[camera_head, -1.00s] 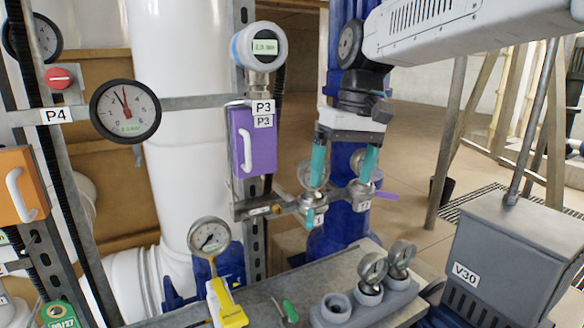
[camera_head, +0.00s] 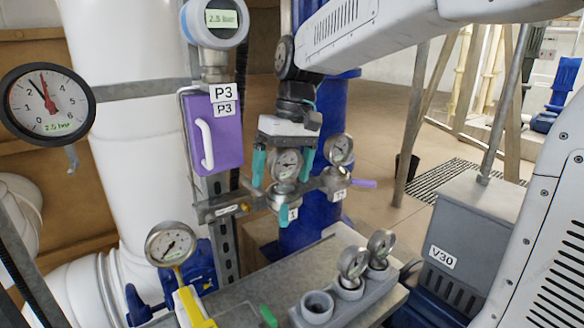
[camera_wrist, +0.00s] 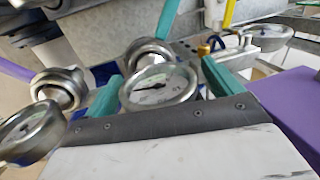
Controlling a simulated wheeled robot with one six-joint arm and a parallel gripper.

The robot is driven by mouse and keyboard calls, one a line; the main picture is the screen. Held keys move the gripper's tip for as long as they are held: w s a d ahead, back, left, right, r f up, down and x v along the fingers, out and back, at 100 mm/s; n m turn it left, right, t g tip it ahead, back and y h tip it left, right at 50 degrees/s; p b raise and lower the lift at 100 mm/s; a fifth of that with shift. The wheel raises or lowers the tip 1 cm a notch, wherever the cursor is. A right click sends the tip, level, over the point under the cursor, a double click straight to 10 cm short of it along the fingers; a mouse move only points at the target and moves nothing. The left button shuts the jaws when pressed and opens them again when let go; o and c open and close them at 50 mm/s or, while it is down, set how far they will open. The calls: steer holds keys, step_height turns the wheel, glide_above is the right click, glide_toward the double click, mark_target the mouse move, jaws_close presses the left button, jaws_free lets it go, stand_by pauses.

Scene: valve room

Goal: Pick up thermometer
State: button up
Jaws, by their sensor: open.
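A round dial thermometer (camera_head: 287,164) stands in a metal fitting on the pipe, left of a second dial thermometer (camera_head: 339,149) on the same pipe. My gripper (camera_head: 283,168) is open, with one teal finger on each side of the left thermometer's dial. In the wrist view the dial (camera_wrist: 158,87) sits between the two spread fingers (camera_wrist: 163,92), with gaps that are hard to judge. The second dial shows at the wrist view's lower left (camera_wrist: 30,132). The left thermometer's stem is mostly hidden.
A grey holder (camera_head: 345,313) on the metal bench carries two more dial gauges and an empty socket (camera_head: 317,307). A yellow-handled gauge (camera_head: 171,243) stands at left. A purple P3 box (camera_head: 213,135) and a purple lever (camera_head: 363,183) flank the fitting. A grey V30 box (camera_head: 480,235) stands right.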

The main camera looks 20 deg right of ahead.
steer(key=shift+f, duration=0.25)
steer(key=c, duration=1)
steer(key=shift+o, duration=0.2)
steer(key=shift+r, duration=0.15)
step_height(320, 180, up, 10)
steer(key=shift+f, duration=0.1)
steer(key=shift+o, duration=0.2)
steer(key=shift+s, duration=0.1)
steer(key=s+d, duration=0.1)
steer(key=s, duration=0.7)
steer(key=shift+s+d, duration=0.35)
steer(key=shift+d, duration=0.05)
